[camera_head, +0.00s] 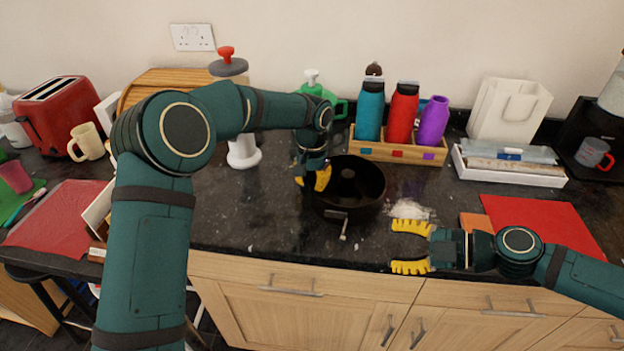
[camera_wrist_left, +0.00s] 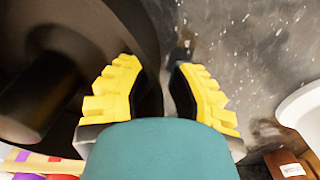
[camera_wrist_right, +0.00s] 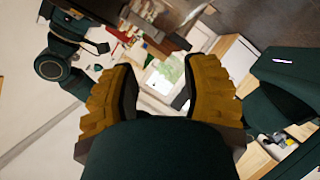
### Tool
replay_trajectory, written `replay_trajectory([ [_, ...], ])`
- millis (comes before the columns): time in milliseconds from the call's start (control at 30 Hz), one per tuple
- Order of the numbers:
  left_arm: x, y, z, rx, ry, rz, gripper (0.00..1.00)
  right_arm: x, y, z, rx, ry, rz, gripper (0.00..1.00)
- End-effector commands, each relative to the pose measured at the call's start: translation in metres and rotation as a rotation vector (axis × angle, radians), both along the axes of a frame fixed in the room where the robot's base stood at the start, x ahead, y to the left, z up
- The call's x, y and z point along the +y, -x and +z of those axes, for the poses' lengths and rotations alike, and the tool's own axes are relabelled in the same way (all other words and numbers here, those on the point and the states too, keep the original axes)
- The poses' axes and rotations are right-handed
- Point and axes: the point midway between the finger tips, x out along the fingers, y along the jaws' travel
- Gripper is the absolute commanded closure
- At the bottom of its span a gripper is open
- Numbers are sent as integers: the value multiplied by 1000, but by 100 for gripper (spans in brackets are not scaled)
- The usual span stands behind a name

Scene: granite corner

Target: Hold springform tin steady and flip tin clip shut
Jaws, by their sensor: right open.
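The round black springform tin (camera_head: 348,185) stands on the dark counter, open side up. Its tin clip (camera_head: 344,230) is on the front wall, with a small pale lever sticking outward. My left gripper (camera_head: 315,180) is at the tin's left rim. In the left wrist view the gripper (camera_wrist_left: 165,85) has one finger over the tin's inside and one outside the wall; whether both touch is unclear. My right gripper (camera_head: 410,242) is open and empty, right of the clip and apart from the tin. Its yellow fingers also show apart in the right wrist view (camera_wrist_right: 158,90).
A wooden rack (camera_head: 385,152) with bottles stands behind the tin. A white stand (camera_head: 243,155) is behind my left arm. A pale powdery patch (camera_head: 408,210) and a red mat (camera_head: 545,222) lie to the right. The counter's front edge (camera_head: 300,262) is close.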

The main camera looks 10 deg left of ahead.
Motion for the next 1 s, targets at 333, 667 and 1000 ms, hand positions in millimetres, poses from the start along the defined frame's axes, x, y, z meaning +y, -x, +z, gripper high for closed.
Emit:
replay_trajectory([
  [333, 0, 0, 0, 0, 0, 0, 100, 0, 0, 0, 0, 0, 0, 51],
  [667, 0, 0, -1, 1, 0, -1, 100, 0, 2, -4, 232, -10, -65, 100],
  [1000, 0, 0, -1, 2, -1, -1, 100, -4, 6, -11, 855, -40, -304, 100],
])
